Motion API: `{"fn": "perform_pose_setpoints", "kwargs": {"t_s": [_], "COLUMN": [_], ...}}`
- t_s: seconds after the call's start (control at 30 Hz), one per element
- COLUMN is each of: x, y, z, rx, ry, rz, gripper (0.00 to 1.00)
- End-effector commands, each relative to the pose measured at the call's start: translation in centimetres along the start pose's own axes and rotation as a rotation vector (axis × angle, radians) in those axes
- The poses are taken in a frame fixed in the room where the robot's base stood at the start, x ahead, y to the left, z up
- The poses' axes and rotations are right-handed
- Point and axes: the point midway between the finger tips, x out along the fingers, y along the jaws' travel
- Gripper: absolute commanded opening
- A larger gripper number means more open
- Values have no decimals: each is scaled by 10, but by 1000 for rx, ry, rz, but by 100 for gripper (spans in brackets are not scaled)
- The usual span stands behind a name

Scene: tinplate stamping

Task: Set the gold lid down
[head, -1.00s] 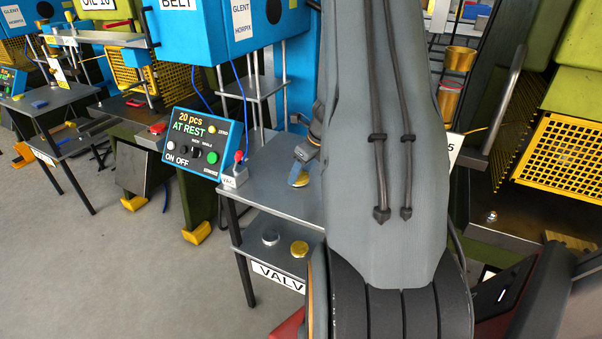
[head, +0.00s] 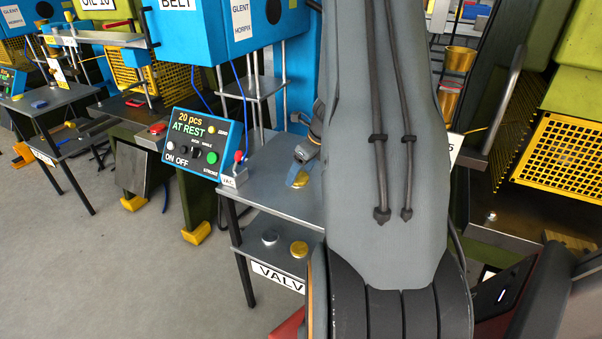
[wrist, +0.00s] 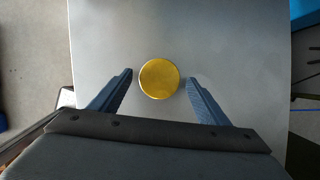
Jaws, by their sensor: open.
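The gold lid (wrist: 159,79) is a round gold disc lying flat on the grey table top (wrist: 220,40) in the wrist view. My gripper (wrist: 160,77) is open, with one blue finger on each side of the lid and a visible gap on both sides. In the head view the lid (head: 300,181) shows on the upper table top, just below my gripper (head: 301,175), partly covered by a finger. My arm hides the right part of the table.
A second gold lid (head: 299,249) and a silver disc (head: 270,237) lie on the lower shelf. A control box (head: 196,143) reading "AT REST" and a small box with a red knob (head: 237,170) stand at the table's left edge. The table's front left is clear.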

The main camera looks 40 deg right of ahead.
Motion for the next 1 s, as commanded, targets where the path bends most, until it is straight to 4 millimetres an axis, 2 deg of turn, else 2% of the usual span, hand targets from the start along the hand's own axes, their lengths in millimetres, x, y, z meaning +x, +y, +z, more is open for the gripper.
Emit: {"fn": "perform_pose_setpoints", "kwargs": {"t_s": [0.3, 0.53, 0.7, 0.87, 0.97, 1.0], "x": [-62, -99, -111, -113, -111, -110], "y": [-1, -1, -1, 3, 23, 38], "z": [1, 0, 0, 1, 7, 11], "rx": [0, 0, 1, -16, -138, -228], "ry": [-3, -1, 0, 3, 19, 29], "rz": [-4, -3, -2, 2, 17, 27], "gripper": [70, 70, 70, 70, 70, 70]}}
